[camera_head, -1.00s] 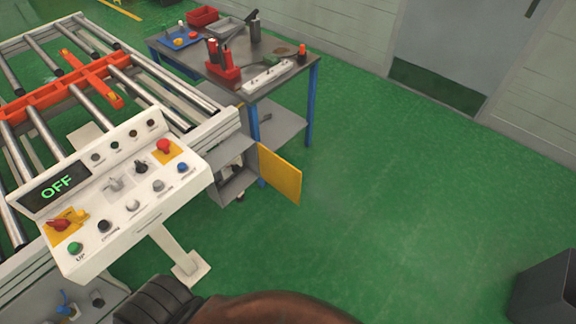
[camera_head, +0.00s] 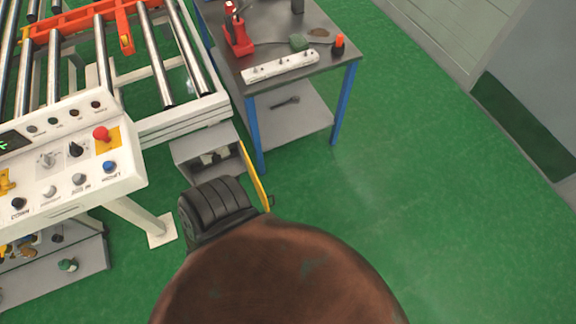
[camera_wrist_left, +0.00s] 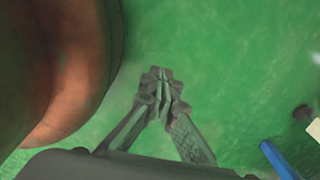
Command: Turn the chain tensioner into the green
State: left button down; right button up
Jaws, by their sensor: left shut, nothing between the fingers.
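A grey box (camera_head: 182,150) with its yellow door (camera_head: 255,178) swung open sits under the right end of the roller conveyor. Pale parts show inside it, too small to tell, and I cannot make out a chain tensioner or a green mark for certain. My left gripper (camera_wrist_left: 163,78) shows in the left wrist view. Its fingers are together and empty, over green floor, touching nothing visible. Neither gripper shows in the head view, where a black ribbed part and a large brown rounded shape hide the lower middle and the box's lower front.
The white control panel (camera_head: 108,181) stands at the left, before the conveyor (camera_head: 190,122). A workbench (camera_head: 325,68) with blue legs stands behind the box, holding a white strip (camera_head: 280,68) and a red holder (camera_head: 237,42). The green floor (camera_head: 440,190) to the right is clear.

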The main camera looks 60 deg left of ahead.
aim_at(216, 158)
jog(key=i, duration=1.55)
jog(key=u, duration=3.8)
